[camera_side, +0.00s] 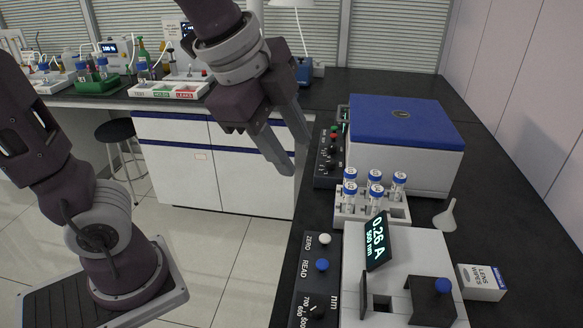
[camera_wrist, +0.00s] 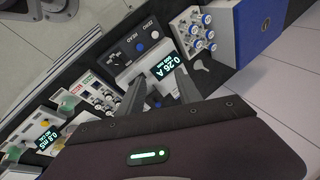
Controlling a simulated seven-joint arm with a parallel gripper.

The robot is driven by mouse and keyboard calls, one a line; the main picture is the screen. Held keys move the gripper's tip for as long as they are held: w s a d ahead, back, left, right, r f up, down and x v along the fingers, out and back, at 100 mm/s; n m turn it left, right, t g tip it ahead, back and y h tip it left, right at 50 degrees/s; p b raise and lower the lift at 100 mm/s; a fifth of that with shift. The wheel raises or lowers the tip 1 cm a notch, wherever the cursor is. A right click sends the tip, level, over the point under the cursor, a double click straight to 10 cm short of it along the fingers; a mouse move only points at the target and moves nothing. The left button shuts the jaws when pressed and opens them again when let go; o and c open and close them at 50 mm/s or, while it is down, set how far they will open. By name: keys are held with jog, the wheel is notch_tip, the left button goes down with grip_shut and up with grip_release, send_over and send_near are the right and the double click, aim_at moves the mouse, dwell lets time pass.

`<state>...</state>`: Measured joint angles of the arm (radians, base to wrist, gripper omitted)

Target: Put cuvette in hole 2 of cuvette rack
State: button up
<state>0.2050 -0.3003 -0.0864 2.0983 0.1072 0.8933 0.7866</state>
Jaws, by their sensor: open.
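My gripper (camera_side: 294,155) is open and empty, held in the air left of the bench in the side view. Its two fingers also show in the wrist view (camera_wrist: 160,76). The rack also shows in the wrist view (camera_wrist: 185,38). I cannot read hole numbers or tell which hole is 2. The photometer (camera_side: 408,252) has a dark square well (camera_side: 381,304); whether a cuvette is inside is unclear.
The photometer's tilted screen (camera_side: 377,241) reads 0.26 A, 500 nm. A blue-lidded box device (camera_side: 407,122) stands behind the rack. A white funnel (camera_side: 446,215) and a lens wipes box (camera_side: 482,282) lie to the right. More equipment fills the back bench.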

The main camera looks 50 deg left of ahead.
jog(key=s+a+f+n, duration=0.2)
jog(key=s+a+n, duration=0.1)
jog(key=s+n, duration=0.2)
jog(key=s+a+f+n, duration=0.2)
jog(key=s+n, duration=0.3)
jog(key=n, duration=0.3)
jog(key=shift+s+a+f, duration=0.25)
jog(key=shift+s+a, duration=0.1)
jog(key=shift+a, duration=0.05)
jog(key=shift+c, duration=0.4)
